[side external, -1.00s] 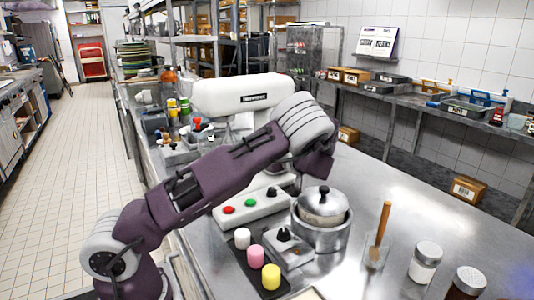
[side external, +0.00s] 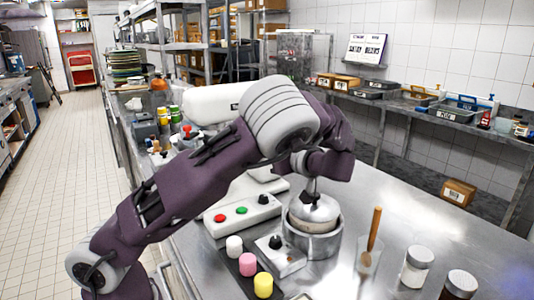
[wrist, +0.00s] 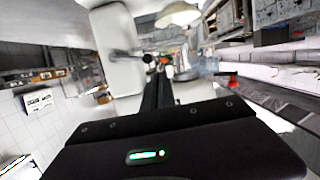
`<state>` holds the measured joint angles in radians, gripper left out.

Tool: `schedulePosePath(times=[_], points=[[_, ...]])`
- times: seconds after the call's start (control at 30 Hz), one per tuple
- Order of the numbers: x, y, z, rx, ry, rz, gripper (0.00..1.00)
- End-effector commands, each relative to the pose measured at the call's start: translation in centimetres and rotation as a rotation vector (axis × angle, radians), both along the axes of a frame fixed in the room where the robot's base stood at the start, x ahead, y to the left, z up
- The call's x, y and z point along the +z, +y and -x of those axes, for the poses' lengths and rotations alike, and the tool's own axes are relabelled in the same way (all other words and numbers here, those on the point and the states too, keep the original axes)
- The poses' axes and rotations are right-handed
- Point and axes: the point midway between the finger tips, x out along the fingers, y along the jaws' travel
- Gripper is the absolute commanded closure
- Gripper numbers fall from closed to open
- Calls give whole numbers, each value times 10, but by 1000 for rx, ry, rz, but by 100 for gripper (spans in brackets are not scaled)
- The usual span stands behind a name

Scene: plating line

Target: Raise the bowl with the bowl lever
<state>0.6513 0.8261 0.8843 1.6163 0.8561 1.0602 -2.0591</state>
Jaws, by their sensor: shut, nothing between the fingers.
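The white mixer (side external: 208,104) stands on the steel counter, largely covered by my arm in the side view. In the wrist view, a white body (wrist: 117,58), which looks like the mixer, fills the upper left. A short metal rod ending in a black knob (wrist: 147,58) sticks out from it and looks like the bowl lever. My gripper (wrist: 160,76) is shut and empty, its dark fingers pointing up the picture. Its tips appear close to the knob; I cannot tell whether they touch. In the side view the fingers are hidden behind my wrist. I cannot make out the mixer's bowl for certain.
A steel pot (side external: 314,244) with a knobbed lid stands below my wrist. A control box (side external: 240,213) with red and green buttons, coloured jars (side external: 247,264), a wooden-handled tool (side external: 373,228) and shakers (side external: 416,266) are nearby.

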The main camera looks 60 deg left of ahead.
Motion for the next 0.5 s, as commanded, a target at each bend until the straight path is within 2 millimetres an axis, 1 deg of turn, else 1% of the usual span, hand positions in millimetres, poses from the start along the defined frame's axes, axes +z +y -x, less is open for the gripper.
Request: schedulePosePath(times=[0.2,0.27,0.37,0.5], points=[[0,0,-1,1,2,-1,100],[4,2,-5,5,24,-9,100],[17,7,-25,22,135,-35,100],[33,10,-56,37,378,-42,100]])
